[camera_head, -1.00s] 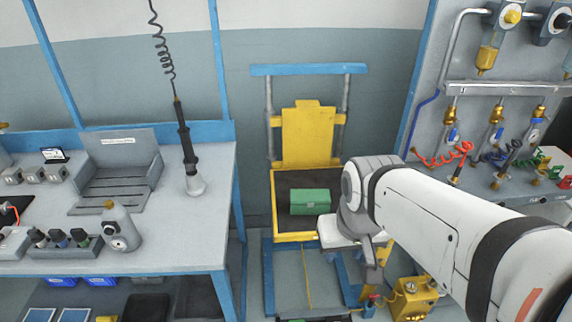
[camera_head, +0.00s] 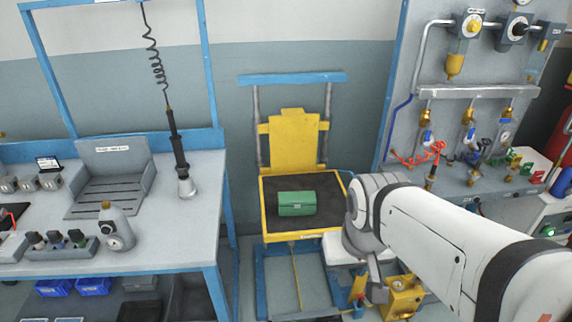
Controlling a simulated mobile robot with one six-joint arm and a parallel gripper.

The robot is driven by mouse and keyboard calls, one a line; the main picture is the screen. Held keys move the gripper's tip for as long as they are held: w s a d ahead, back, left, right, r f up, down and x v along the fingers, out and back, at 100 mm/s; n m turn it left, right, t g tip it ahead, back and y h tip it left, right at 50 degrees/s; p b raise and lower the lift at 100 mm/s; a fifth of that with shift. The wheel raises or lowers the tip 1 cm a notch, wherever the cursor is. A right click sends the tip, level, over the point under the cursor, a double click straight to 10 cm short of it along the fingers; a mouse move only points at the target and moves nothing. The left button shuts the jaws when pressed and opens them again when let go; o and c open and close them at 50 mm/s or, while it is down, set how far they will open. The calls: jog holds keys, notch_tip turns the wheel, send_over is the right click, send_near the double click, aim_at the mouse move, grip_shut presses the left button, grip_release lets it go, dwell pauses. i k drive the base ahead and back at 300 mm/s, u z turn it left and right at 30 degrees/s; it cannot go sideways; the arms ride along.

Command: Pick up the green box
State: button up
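The green box (camera_head: 297,204) is a small closed case with a light latch mark on its front. It sits on the dark top of a yellow-rimmed lift platform (camera_head: 270,239), towards the middle. My white arm reaches in from the lower right. My gripper (camera_head: 378,290) hangs at the arm's end, right of the platform and apart from the box. Its fingers are small and partly hidden, so I cannot tell whether it is open or shut.
A grey workbench (camera_head: 185,245) with a blue frame stands on the left. A hanging tool (camera_head: 180,150) on a coiled cord is above it. A panel with pipes and valves (camera_head: 480,91) stands at the right. A yellow unit (camera_head: 403,297) is low beside my gripper.

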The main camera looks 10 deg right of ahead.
aim_at(304, 203)
jog(key=i, duration=0.85)
jog(key=u, duration=0.05)
